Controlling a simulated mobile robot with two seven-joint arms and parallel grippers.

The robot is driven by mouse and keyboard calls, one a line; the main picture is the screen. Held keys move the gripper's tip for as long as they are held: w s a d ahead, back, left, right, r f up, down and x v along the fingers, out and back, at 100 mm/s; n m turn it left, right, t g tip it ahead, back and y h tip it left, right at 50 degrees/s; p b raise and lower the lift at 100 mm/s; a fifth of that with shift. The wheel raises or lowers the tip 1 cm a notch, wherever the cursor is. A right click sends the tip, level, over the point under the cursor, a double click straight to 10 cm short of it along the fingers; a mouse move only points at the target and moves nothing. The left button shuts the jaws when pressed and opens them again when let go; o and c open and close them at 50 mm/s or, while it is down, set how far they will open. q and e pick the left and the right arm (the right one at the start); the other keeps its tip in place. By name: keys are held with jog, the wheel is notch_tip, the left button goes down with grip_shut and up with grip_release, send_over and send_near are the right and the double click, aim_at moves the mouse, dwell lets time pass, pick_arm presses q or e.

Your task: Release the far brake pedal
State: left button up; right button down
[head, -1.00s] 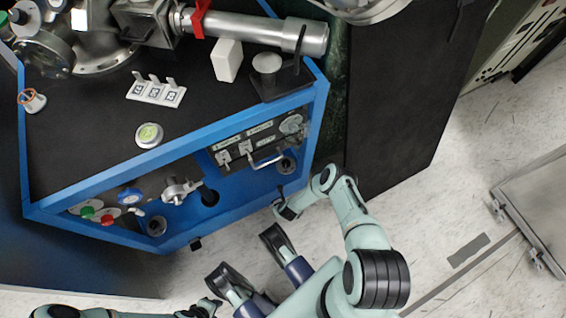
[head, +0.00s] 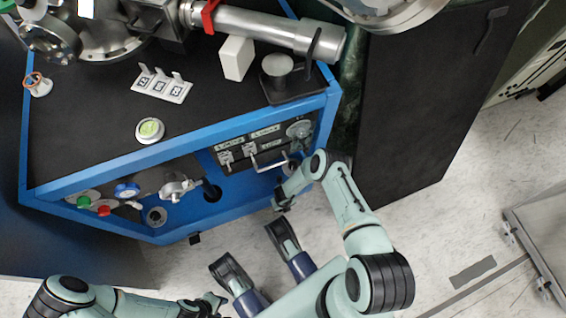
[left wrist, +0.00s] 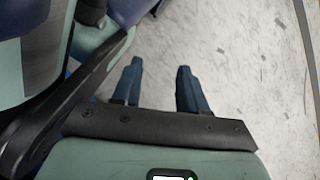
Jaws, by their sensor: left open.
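A small black tab (head: 194,239) sticks out at the lower front edge of the blue workstation (head: 110,178). It may be a brake pedal, but I cannot tell for sure. No other pedal shows clearly. My left gripper (head: 212,303) is low in the head view, in front of the workstation and apart from it. In the left wrist view its two blue-grey fingers (left wrist: 158,88) stand apart over bare floor, with nothing between them. My right gripper (head: 281,203) is near the workstation's right front corner. Its fingers are too small to read.
The workstation's front panel has knobs and a handle (head: 268,162). Its black top carries a metal tube (head: 260,25), a white block (head: 237,58) and a green-topped button (head: 150,130). A dark panel (head: 430,110) stands at right.

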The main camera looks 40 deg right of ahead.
jog(key=shift+c, duration=2.2)
grip_release()
jog(key=shift+r, duration=0.1)
pick_arm(q)
jog(key=w+d+r+t+p, duration=0.1)
jog(key=w+r+t+p, duration=0.3)
jog(key=w+r, duration=0.5)
jog(key=w+p, duration=0.2)
jog(key=w, duration=0.1)
jog(key=shift+w+d+m+t, duration=0.2)
jog(key=shift+d+m+t, duration=0.1)
jog(key=shift+d+m, duration=0.1)
pick_arm(e)
notch_tip(320, 180, up, 7)
jog(key=shift+s+r, duration=0.2)
pick_arm(q)
jog(key=shift+s, duration=0.1)
pick_arm(e)
jog(key=shift+s, duration=0.1)
